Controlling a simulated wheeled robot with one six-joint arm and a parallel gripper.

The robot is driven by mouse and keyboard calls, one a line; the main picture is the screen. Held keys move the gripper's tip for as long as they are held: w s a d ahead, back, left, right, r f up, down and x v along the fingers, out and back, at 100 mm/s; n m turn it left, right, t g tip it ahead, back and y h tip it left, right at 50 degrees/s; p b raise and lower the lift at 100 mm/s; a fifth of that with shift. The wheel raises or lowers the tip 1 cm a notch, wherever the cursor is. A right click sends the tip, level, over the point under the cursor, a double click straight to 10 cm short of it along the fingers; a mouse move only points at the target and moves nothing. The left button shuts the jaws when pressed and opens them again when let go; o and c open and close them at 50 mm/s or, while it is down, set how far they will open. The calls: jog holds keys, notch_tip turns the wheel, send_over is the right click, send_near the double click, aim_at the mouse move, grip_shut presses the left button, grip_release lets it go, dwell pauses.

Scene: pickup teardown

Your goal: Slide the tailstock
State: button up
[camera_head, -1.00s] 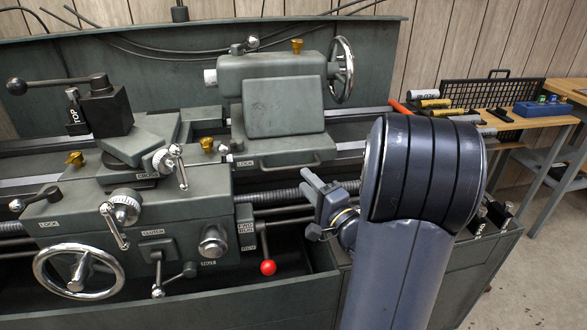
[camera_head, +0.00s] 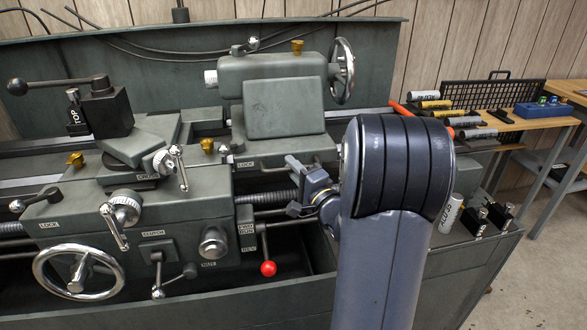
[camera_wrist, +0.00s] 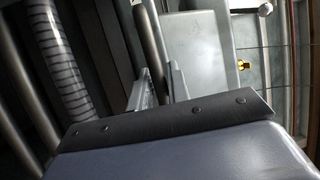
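The tailstock (camera_head: 283,108) is a grey-green casting on the lathe bed, with a chrome handwheel (camera_head: 342,70) at its right end and a brass knob on top. A bar handle (camera_head: 272,168) runs along the front of its base. My gripper (camera_head: 299,186) is in front of the base at the right end of this handle, its fingers apart. It partly covers the handle, and I cannot tell whether the handle is between the fingers. In the wrist view the tailstock (camera_wrist: 198,50) shows beyond the fingers, and my wrist body fills the bottom.
The carriage (camera_head: 180,195) with its levers and red-knobbed lever (camera_head: 268,268) stands left of the gripper. The ribbed lead screw (camera_head: 275,197) runs below the handle. Bare bed lies left of the tailstock.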

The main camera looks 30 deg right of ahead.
grip_shut()
jog(key=shift+w+a, duration=0.1)
jog(key=shift+a, duration=0.45)
jog(key=shift+o, duration=2.1)
grip_release()
jog(key=v, duration=1)
jog(key=shift+s, duration=0.35)
